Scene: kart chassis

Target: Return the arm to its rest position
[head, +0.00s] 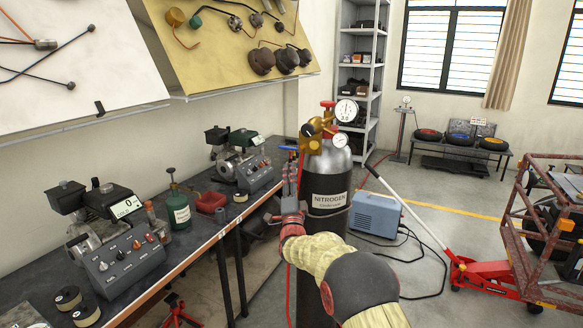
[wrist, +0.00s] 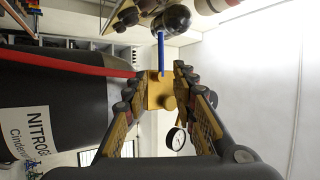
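My gripper (head: 293,172) is in front of the left side of the black nitrogen cylinder (head: 323,226), with its fingers pointing up. My arm, in a cream sleeve, reaches in from the bottom right. In the wrist view my gripper (wrist: 160,84) has its two padded fingers apart. A brass block (wrist: 160,96) with a blue lever (wrist: 161,52) shows between the fingertips, with gaps on both sides. The blue lever also shows in the head view (head: 288,148), just above the fingers. I cannot tell how far the block is from the fingertips.
A brass regulator (head: 317,128) with gauges tops the cylinder. A red hose (wrist: 75,64) runs close by the fingers. The workbench (head: 190,250) with machines is at left. A blue-grey box (head: 375,216) and red floor jack (head: 483,272) stand at right.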

